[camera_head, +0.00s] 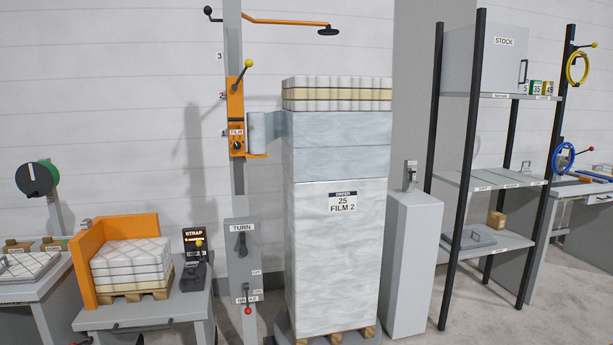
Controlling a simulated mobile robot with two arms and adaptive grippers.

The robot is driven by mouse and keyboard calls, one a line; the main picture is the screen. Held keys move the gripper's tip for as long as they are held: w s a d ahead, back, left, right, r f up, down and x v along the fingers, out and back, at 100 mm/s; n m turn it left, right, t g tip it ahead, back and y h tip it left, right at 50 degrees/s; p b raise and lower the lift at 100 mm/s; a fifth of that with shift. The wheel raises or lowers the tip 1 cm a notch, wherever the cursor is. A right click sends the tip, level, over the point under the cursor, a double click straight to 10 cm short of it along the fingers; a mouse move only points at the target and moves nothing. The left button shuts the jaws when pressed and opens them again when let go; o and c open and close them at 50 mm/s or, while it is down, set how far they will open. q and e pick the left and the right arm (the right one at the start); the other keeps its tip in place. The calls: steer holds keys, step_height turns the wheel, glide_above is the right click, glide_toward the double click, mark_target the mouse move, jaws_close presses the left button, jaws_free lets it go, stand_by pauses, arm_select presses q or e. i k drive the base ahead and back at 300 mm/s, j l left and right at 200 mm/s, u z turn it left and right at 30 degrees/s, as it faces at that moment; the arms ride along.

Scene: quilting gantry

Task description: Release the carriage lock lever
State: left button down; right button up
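A tall grey mast (233,185) carries an orange carriage (236,104) with a FILM label and a black knob. A lever with a yellow ball knob (249,63) sticks up and to the right from the top of the carriage. No label on this lever is readable, so I cannot confirm it is the carriage lock lever. The carriage's upper part is beside the wall mark 2. A pale film roll (257,130) stands on the carriage's orange shelf, its film reaching the wrapped stack. Neither of my grippers is in view.
The wrapped stack (335,240) stands right of the mast. A grey TURN box (243,246) and a red-knobbed BRAKE lever (248,310) are low on the mast. An orange arm (280,21) extends above. A strapping table (150,315) is left, a shelf rack (490,180) right.

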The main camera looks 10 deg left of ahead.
mark_target(248, 63)
steer(key=i, duration=2.7)
steer(key=u, duration=0.25)
